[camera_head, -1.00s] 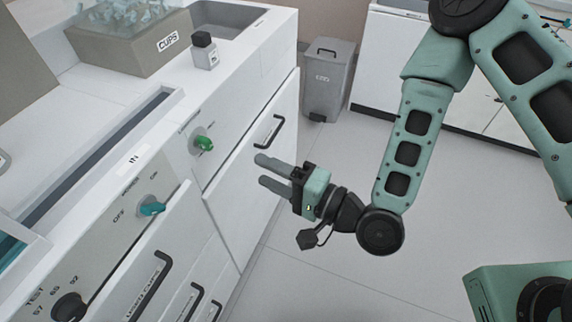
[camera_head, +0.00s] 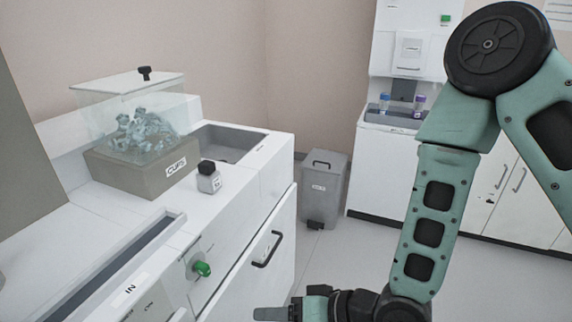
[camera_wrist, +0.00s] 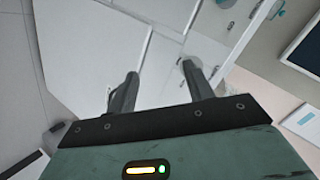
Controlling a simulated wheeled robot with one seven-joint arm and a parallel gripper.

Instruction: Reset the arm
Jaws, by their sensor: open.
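My gripper (camera_head: 272,312) is at the bottom edge of the head view, in front of the white drawer fronts, and is partly cut off there. In the wrist view its two dark fingers (camera_wrist: 158,92) stand apart with nothing between them. Beyond them are white cabinet fronts (camera_wrist: 168,50). My green arm links rise on the right side of the head view.
The white counter (camera_head: 75,215) holds a box labelled CUPS (camera_head: 140,170) under a clear cover, a small black-capped bottle (camera_head: 208,178) and a sink (camera_head: 228,142). A green knob (camera_head: 201,269) sticks out. A grey bin (camera_head: 322,185) and a white machine (camera_head: 410,50) stand behind. Floor is clear between.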

